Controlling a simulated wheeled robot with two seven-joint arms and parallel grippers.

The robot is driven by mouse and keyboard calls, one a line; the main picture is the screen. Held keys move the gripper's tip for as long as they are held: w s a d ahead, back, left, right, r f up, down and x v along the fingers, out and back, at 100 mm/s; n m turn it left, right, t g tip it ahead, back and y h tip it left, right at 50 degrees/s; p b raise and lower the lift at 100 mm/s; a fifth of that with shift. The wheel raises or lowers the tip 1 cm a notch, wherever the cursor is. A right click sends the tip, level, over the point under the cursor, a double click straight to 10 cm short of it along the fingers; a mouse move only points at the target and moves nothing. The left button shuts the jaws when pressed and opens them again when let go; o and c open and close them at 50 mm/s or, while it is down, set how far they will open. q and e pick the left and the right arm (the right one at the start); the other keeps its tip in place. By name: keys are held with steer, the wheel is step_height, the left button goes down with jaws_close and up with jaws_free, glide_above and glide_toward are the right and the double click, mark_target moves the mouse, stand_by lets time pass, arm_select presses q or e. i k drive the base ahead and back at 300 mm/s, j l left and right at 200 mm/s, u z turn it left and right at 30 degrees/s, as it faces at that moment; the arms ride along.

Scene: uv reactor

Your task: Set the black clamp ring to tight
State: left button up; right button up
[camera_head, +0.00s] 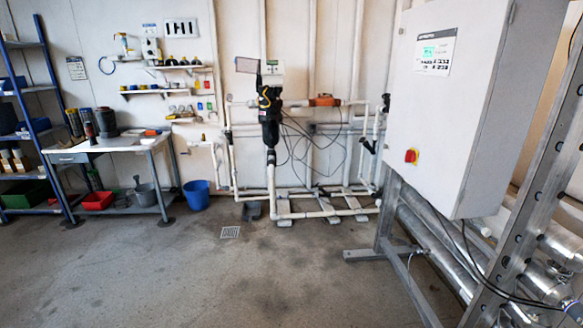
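I cannot make out the black clamp ring for certain in the head view. Shiny steel cylinders (432,245) lie low at the right, under the grey cabinet (447,110), partly hidden by a metal frame. A black unit with a yellow mark (270,115) is fixed to white pipework on the back wall; whether it carries a clamp ring is too small to tell. Neither of my grippers is in view.
A workbench (105,146) and a blue shelf rack (50,75) stand at the left. A blue bucket (196,198) is on the floor beside the bench. A perforated metal upright (540,175) is close at the right. The middle floor (220,285) is clear.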

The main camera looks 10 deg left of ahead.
mark_target(261, 119)
steer(key=i+u, duration=0.25)
steer(key=i, duration=2.35)
steer(key=j, duration=0.1)
